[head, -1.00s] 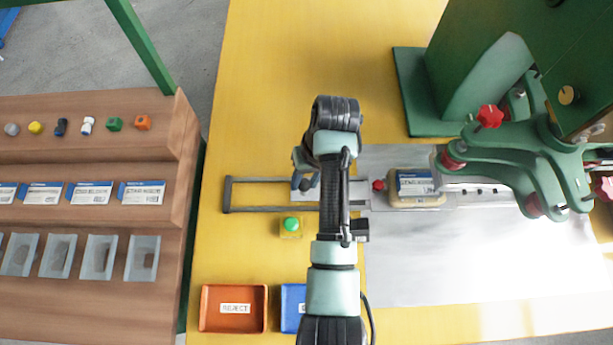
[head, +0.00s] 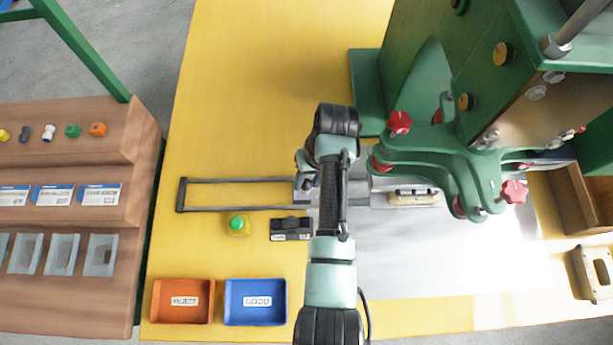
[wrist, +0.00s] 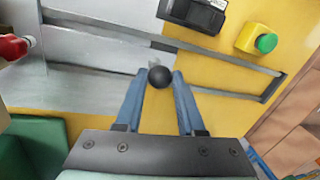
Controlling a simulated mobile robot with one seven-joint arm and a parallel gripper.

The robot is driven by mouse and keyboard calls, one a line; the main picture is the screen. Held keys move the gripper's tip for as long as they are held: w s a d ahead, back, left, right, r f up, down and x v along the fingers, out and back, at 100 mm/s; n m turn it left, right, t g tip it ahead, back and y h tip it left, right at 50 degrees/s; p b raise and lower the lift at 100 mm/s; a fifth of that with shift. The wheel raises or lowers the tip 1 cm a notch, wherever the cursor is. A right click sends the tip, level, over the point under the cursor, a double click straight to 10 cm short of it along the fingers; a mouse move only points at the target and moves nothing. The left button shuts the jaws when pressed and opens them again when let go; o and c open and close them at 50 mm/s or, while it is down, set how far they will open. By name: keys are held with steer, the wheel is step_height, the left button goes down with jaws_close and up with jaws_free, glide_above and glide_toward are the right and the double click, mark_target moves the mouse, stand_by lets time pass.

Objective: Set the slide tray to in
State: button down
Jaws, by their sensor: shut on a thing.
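The slide tray (head: 378,201) is a grey metal plate on the table, running right toward the green press. It carries a beige part (head: 413,199), partly covered by the press's green arms. Dark rails (head: 240,209) extend left of the tray, with an empty stretch between them. My gripper (head: 308,181) is at the tray's left end, largely covered by my arm in the head view. In the wrist view, my gripper's blue fingers (wrist: 158,82) are shut on a black ball knob (wrist: 160,74); the tray plate (wrist: 100,63) lies left of it.
The green press (head: 455,115) with red knobs stands at the right. A green button on a yellow box (head: 238,226) and a black device (head: 291,229) sit in front of the rails. Orange (head: 182,301) and blue (head: 255,302) bins lie at the front. The table's back left is clear.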

steer(key=c, duration=0.5)
jaws_free()
steer(key=shift+w+d+r+p, duration=0.1)
steer(key=shift+d+r+p, duration=0.4)
steer(key=shift+r, duration=1.65)
steer(key=shift+w+d+r+p, duration=0.1)
steer(key=shift+d+r+p, duration=0.35)
steer(key=shift+r, duration=1.7)
steer(key=shift+w+d+r+p, duration=0.2)
steer(key=shift+r+p, duration=0.45)
steer(key=shift+r, duration=1.5)
steer(key=shift+s, duration=0.15)
